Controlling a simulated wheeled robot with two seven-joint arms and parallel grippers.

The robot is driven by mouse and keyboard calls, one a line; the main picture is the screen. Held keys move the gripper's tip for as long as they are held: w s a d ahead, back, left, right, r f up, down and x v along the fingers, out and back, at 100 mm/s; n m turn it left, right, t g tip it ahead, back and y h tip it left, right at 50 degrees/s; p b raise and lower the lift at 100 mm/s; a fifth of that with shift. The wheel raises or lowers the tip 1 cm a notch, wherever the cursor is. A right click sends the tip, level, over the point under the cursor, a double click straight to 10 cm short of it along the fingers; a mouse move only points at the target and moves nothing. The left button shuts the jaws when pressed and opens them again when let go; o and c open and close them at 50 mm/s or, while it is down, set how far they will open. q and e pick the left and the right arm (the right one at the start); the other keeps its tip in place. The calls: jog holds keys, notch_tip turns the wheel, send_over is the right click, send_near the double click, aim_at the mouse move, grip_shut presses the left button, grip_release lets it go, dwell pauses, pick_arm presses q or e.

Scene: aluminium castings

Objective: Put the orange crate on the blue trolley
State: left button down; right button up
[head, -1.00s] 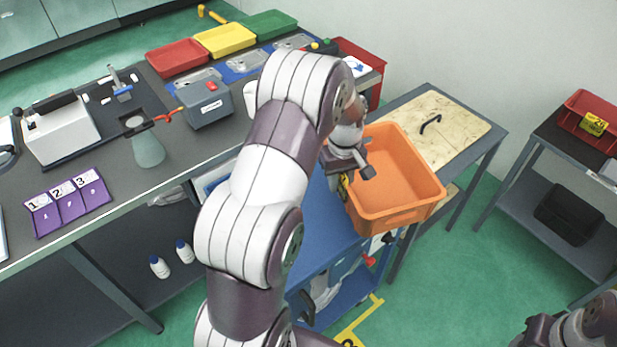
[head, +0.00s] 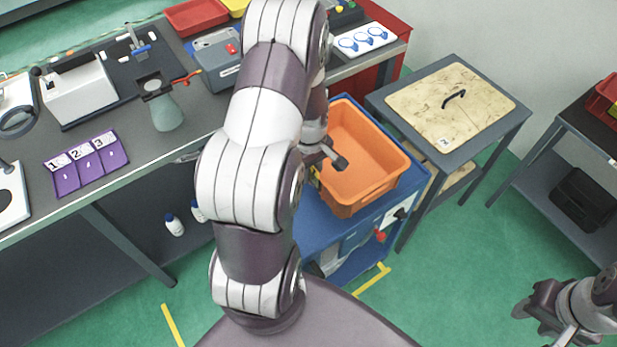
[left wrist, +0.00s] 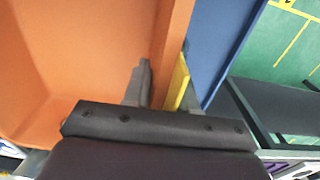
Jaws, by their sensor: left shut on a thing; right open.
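The orange crate (head: 372,150) is upright and empty, over the top of the blue trolley (head: 318,232). Blue trolley top shows around the crate on several sides; whether the crate's base touches it I cannot tell. My left gripper (head: 325,160) is shut on the crate's left wall. In the left wrist view the fingers (left wrist: 162,88) straddle the wall of the crate (left wrist: 80,60), beside a yellow label, with the blue trolley surface (left wrist: 222,40) to the right. My right gripper (head: 522,302) is open and empty at the lower right, away from the crate.
A grey table with a pale board (head: 450,105) stands close to the trolley's right. The long workbench (head: 130,180) with purple cards (head: 88,163) and a grey box lies left. A dark shelf unit (head: 560,160) is far right. Green floor is free in front of it.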

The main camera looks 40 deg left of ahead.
pick_arm(q)
jog(key=f, duration=0.3)
jog(key=shift+s+f, duration=0.3)
jog(key=shift+s, duration=0.05)
jog(key=shift+w+f, duration=0.15)
jog(key=shift+f, duration=0.3)
jog(key=shift+f, duration=0.1)
jog(key=c, duration=0.9)
grip_release()
